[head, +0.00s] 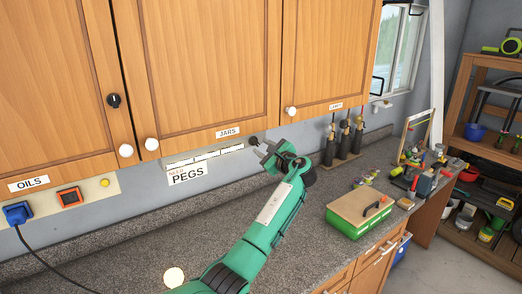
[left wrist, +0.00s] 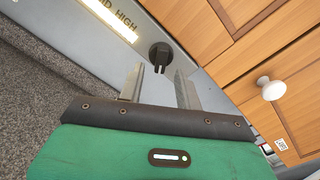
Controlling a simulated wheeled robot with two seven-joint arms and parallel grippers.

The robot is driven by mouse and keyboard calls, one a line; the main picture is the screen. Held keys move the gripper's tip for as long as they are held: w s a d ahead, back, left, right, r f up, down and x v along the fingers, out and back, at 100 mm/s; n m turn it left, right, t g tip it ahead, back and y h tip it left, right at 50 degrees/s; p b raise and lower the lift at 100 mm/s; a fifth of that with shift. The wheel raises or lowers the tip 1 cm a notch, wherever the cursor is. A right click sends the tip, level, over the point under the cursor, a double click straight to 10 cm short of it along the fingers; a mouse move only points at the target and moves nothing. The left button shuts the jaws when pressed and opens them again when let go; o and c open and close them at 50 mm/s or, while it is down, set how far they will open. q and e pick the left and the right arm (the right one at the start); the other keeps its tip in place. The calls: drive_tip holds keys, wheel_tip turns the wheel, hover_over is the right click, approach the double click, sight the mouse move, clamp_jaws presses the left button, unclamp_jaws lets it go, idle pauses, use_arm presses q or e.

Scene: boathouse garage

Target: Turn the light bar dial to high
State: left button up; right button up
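The light bar (head: 205,155) is a pale strip under the middle cabinet. In the left wrist view the lit bar (left wrist: 108,18) has lettering beside it that ends in HIGH. The dial is a small dark knob (head: 253,141) at the bar's right end. It shows clearly in the left wrist view (left wrist: 160,54), with a raised grip. I cannot tell its setting. My left gripper (head: 263,148) is open, its fingertips (left wrist: 159,78) just short of the dial and spread to either side, with a gap between. My right gripper is in neither view.
Wooden cabinets (head: 205,60) with white knobs hang directly above the dial. A black knob (head: 114,100) sits on the left cabinet. The granite counter (head: 120,245) lies below, holding a green box (head: 358,212) and dark cylinders (head: 345,143) to the right.

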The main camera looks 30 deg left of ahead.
use_arm(q)
drive_tip(key=b+v, duration=0.5)
drive_tip(key=v, duration=0.7)
drive_tip(key=shift+w+f, duration=0.1)
